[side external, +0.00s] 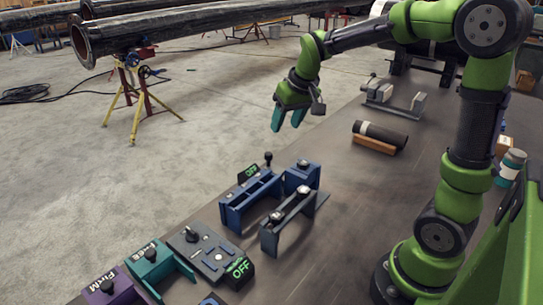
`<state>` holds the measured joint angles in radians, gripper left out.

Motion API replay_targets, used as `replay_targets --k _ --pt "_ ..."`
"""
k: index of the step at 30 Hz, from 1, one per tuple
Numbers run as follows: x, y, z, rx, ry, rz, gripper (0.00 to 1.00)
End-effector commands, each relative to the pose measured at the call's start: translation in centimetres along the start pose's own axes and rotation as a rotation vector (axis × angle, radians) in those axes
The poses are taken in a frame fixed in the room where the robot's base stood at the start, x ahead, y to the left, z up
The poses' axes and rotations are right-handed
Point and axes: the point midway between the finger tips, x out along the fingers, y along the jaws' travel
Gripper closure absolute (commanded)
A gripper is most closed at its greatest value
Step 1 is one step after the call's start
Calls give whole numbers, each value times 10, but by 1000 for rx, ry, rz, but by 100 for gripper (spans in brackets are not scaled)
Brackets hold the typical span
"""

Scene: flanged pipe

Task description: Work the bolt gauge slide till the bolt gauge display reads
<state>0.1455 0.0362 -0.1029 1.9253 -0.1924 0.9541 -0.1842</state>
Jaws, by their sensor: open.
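My gripper (288,119) hangs in the air above the far part of the bench, with its teal fingers apart and nothing between them. Two devices with green OFF displays are on the bench. One is a blue frame (251,197) with a small OFF display (249,172) at its back and a black knob (268,157) beside it. The other is a grey plate (208,250) with a knob on top and a larger OFF display (240,268). I cannot tell which one is the bolt gauge. My gripper is apart from both.
A dark grey bracket (288,227) and a blue block (302,176) stand near the blue frame. Teal (155,262) and purple (110,290) labelled blocks are at the front. A dark cylinder (382,135) lies on a wooden rest. Bench between is clear.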

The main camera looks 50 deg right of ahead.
Motion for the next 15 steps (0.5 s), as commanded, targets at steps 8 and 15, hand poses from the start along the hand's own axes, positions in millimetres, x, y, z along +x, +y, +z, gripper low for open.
replay_targets --k 8,15 --pt "4 12 -33 -99 30 46 48" --pt "46 13 -33 -99 25 46 48"
